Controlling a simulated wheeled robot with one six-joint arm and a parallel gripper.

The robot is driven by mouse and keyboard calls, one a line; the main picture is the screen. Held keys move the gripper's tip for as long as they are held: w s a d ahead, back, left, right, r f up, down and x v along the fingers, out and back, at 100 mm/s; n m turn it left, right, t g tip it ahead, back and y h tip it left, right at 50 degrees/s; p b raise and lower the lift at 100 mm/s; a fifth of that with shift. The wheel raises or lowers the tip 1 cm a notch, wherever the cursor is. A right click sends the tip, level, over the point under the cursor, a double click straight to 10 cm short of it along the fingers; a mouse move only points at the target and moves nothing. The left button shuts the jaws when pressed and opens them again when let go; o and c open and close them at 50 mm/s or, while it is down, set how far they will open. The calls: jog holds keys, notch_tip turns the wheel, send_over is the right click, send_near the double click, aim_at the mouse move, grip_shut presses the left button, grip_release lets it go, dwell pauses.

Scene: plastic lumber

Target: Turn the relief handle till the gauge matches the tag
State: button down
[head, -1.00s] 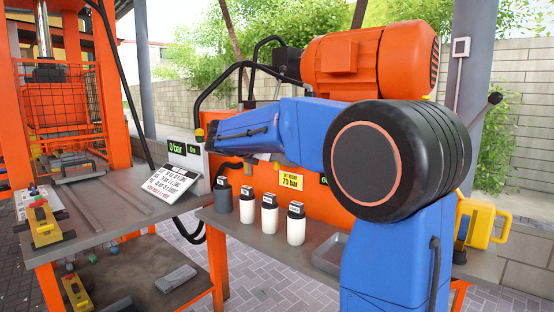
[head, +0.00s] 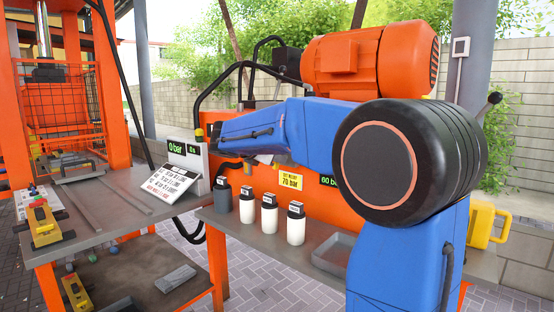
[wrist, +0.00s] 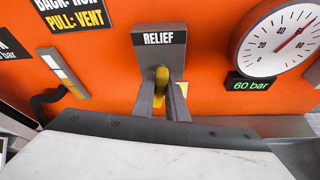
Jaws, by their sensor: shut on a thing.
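The relief handle (wrist: 161,78) is a yellow lever under a grey block marked RELIEF (wrist: 165,38) on the orange panel. In the wrist view my gripper (wrist: 160,96) has its two grey fingers on either side of the handle, shut on it. The round white gauge (wrist: 278,38) is at the upper right with a red needle. The green readout (wrist: 251,85) below it says 60 bar; it shows partly in the head view (head: 328,181). The yellow tag (head: 290,181) in the head view reads 70 bar. There my arm hides the handle and most of my gripper.
Several labelled bottles (head: 269,215) stand on the grey bench in front of the panel, with a grey tray (head: 335,252) to their right. A display box (head: 186,155) reading 0 bar stands at the left. A yellow jug (head: 487,222) is at the right.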

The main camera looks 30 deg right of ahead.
jog(key=m+t, duration=0.2)
jog(key=m, duration=0.1)
jog(key=m+t, duration=0.1)
jog(key=m, duration=0.1)
jog(key=shift+s+f, duration=0.2)
jog(key=shift+s, duration=0.05)
jog(key=m+t, duration=0.1)
jog(key=m, duration=0.1)
jog(key=shift+f+m+t, duration=0.1)
jog(key=shift+m+t, duration=0.2)
jog(key=shift+t, duration=0.1)
jog(key=shift+d+f+m+t, duration=0.1)
jog(key=shift+m+t, duration=0.4)
jog(key=shift+m, duration=0.9)
jog(key=shift+h, duration=0.3)
jog(key=c, duration=1.8)
grip_release()
jog(key=shift+o, duration=0.2)
jog(key=shift+s, duration=0.15)
jog(key=f+v, duration=0.1)
jog(key=v, duration=1.6)
jog(key=shift+r, duration=0.45)
